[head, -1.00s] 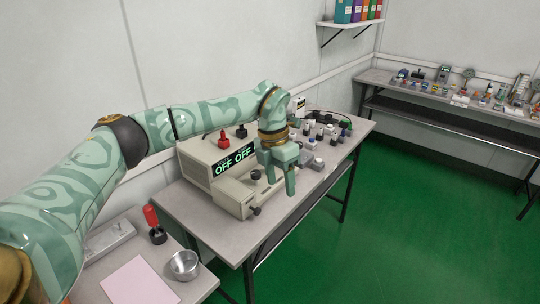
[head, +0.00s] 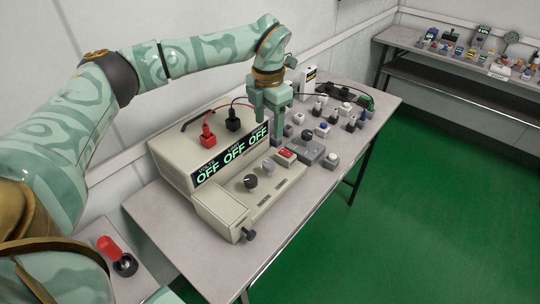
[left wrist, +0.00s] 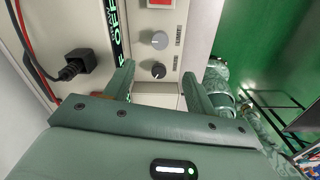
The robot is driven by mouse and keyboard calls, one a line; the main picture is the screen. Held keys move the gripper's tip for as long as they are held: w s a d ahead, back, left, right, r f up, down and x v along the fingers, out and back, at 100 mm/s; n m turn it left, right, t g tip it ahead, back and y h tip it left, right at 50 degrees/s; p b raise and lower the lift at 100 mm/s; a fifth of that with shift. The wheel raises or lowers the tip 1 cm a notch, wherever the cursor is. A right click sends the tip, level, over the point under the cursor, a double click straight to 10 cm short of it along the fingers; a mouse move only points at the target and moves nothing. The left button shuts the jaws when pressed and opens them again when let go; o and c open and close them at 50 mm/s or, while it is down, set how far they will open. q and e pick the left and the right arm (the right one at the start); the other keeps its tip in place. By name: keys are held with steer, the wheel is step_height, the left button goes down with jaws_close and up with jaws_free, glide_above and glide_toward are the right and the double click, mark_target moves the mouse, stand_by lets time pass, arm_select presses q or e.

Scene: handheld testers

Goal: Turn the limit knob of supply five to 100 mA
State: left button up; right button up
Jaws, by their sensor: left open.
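The beige supply (head: 215,170) stands on the near table with three green OFF readouts. Its front ledge carries a black knob (head: 251,182), a grey knob (head: 268,166) and a red button (head: 287,153). In the left wrist view the grey knob (left wrist: 160,40) has LIMIT printed beside it, and the black knob (left wrist: 158,71) shows between the fingers. My left gripper (head: 269,127) is open and empty, raised above the supply's far end, apart from both knobs. The knob pointers and a supply number are too small to read. My right gripper is not in view.
Red and black plugs (head: 208,138) with leads stand on the supply's top. Several small switch and button boxes (head: 331,160) crowd the table (head: 320,185) beyond it. A red-handled joystick (head: 118,257) stands at lower left. A second bench of devices (head: 485,62) is far right.

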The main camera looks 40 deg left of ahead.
mark_target(269, 163)
arm_select(q)
step_height(269, 163, down, 12)
steer(key=b, duration=0.4)
steer(key=shift+f, duration=0.75)
steer(key=c, duration=1)
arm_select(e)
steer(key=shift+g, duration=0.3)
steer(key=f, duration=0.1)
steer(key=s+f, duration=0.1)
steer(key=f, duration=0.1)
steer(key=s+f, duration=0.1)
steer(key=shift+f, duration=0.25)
